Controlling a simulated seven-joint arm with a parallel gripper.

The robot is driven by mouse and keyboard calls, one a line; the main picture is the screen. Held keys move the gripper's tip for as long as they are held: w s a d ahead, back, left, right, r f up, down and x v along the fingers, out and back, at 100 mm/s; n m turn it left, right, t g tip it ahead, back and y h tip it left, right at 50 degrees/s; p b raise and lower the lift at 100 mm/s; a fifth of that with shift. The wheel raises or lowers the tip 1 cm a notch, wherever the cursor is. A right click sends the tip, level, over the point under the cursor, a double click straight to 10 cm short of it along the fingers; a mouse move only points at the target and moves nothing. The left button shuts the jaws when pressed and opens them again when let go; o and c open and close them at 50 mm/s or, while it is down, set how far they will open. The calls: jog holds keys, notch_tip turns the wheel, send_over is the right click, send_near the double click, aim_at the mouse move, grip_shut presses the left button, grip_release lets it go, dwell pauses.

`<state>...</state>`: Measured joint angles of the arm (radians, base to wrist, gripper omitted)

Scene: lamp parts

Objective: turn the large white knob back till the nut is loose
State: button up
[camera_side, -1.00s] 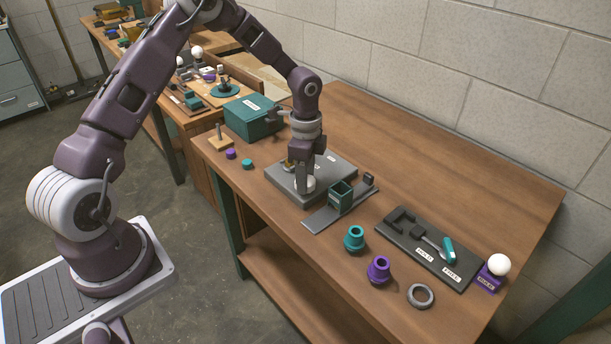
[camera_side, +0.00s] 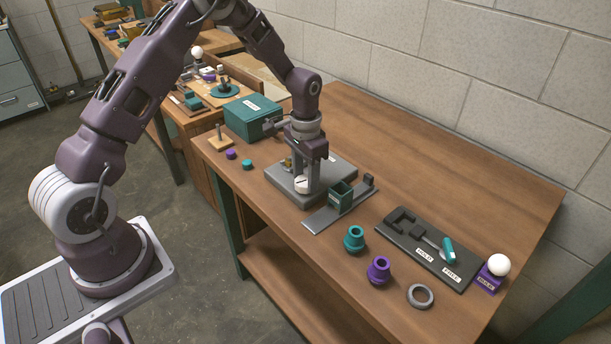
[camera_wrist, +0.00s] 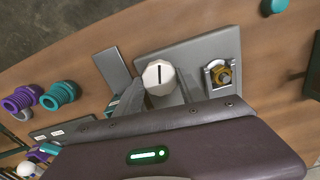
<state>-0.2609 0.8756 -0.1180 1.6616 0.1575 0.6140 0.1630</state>
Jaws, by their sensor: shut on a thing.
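The large white knob (camera_side: 300,186) stands on the grey base plate (camera_side: 330,171); in the wrist view its round top (camera_wrist: 158,76) carries a dark line. My gripper (camera_side: 308,185) points straight down and is shut on the knob, its fingers at the knob's sides. In the wrist view the fingers (camera_wrist: 160,88) are partly hidden by the gripper body. A brass-coloured nut (camera_wrist: 222,74) sits in a pale bracket on the same plate, apart from the knob. I cannot tell how tight the nut is.
A teal open box (camera_side: 340,196) on a grey strip stands just right of the plate. A teal case (camera_side: 253,117) is behind left. Teal (camera_side: 354,239) and purple (camera_side: 379,270) sockets, a grey ring (camera_side: 420,296) and a tool tray (camera_side: 430,248) lie to the right. The back right table is clear.

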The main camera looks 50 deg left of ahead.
aim_at(305, 180)
jog(key=shift+n, duration=0.9)
jog(key=o, duration=1.4)
jog(key=shift+c, duration=0.2)
notch_tip(305, 180, up, 7)
jog(key=shift+r, duration=0.1)
